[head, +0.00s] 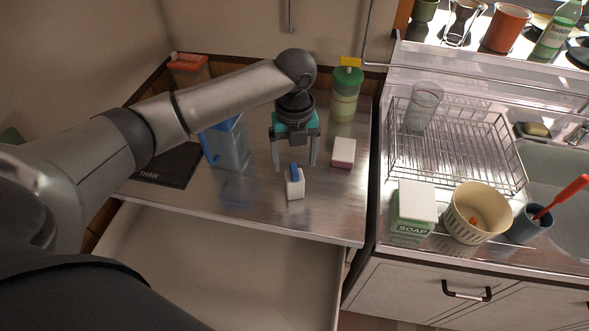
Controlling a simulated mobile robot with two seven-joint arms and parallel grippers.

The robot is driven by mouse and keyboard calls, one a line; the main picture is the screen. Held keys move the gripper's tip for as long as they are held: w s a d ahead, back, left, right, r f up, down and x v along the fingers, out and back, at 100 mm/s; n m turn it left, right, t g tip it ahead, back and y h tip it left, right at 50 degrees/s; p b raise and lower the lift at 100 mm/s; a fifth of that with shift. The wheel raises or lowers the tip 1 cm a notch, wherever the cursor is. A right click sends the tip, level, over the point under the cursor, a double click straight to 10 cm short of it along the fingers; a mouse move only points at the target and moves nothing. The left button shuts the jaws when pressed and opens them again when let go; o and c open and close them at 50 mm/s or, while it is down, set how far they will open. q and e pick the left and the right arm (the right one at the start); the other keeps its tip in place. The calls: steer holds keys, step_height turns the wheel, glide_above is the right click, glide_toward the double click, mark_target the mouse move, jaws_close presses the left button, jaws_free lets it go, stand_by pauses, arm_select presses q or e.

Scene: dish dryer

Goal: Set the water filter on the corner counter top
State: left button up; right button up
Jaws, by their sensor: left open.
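The water filter looks to be the translucent blue pitcher (229,149), standing upright on the metal corner counter top (260,217). Its top is partly hidden behind my left arm. My left gripper (295,165) points down to the right of the pitcher, apart from it. Its two fingers are spread, with nothing held between them. A small white block with a blue top (295,187) stands just in front of and below the fingers. My right gripper is out of view.
A dark THAW board (166,166) lies at left. An orange-lidded container (188,69) is at the back. A wire dish rack (455,148) stands on the right counter.

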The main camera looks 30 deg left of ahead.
arm_select(q)
steer(key=shift+r, duration=1.55)
